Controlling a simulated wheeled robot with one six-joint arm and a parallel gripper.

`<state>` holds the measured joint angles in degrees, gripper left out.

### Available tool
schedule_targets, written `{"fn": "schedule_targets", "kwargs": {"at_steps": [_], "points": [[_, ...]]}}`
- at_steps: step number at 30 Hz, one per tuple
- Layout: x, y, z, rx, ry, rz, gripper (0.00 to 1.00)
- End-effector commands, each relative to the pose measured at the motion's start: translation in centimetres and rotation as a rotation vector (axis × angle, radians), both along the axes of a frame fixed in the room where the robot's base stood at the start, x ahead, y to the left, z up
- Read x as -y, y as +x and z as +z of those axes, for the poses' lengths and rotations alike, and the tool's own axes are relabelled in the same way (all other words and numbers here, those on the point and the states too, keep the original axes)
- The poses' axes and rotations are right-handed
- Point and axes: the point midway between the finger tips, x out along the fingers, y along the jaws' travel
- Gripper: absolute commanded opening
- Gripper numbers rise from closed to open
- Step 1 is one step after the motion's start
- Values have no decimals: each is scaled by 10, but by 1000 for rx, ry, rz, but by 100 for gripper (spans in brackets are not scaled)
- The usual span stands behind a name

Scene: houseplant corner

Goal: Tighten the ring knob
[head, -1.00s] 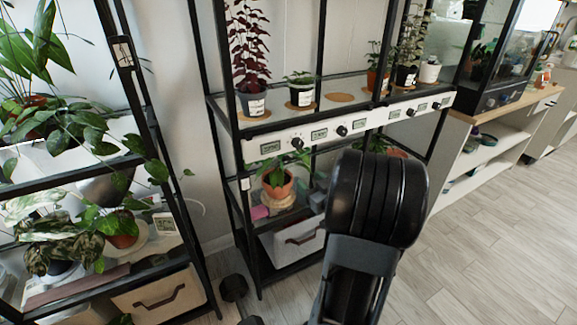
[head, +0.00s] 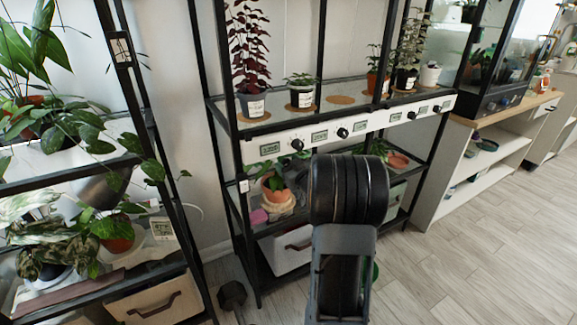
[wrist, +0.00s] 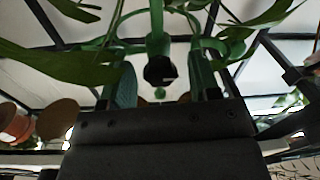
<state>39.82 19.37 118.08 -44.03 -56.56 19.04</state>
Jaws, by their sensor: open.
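In the wrist view, a black knob (wrist: 160,70) sits at the lower end of a green stem, with a green ring (wrist: 215,45) curving around behind it. Green leaves (wrist: 60,62) hang on both sides. My gripper (wrist: 162,88) is open. One finger shows on each side of the knob, with the knob apparently in line with the gap. I cannot tell whether either finger touches it. In the head view, my arm hides the gripper and the ring knob.
A black-framed plant rack (head: 250,190) stands ahead, with a white panel (head: 320,134) of dials and small displays. A potted plant (head: 275,186) is on its lower shelf. Another plant rack (head: 170,190) stands at left. The floor (head: 480,240) at right is clear.

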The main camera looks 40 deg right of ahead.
Motion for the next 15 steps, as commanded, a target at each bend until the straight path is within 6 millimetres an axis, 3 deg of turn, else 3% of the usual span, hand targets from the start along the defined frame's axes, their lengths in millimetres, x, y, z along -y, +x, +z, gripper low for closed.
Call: {"fn": "schedule_targets", "kwargs": {"at_steps": [7, 15], "points": [[0, 1, 0, 0, 0, 0, 57], [0, 0, 0, 0, 0, 0, 31]]}}
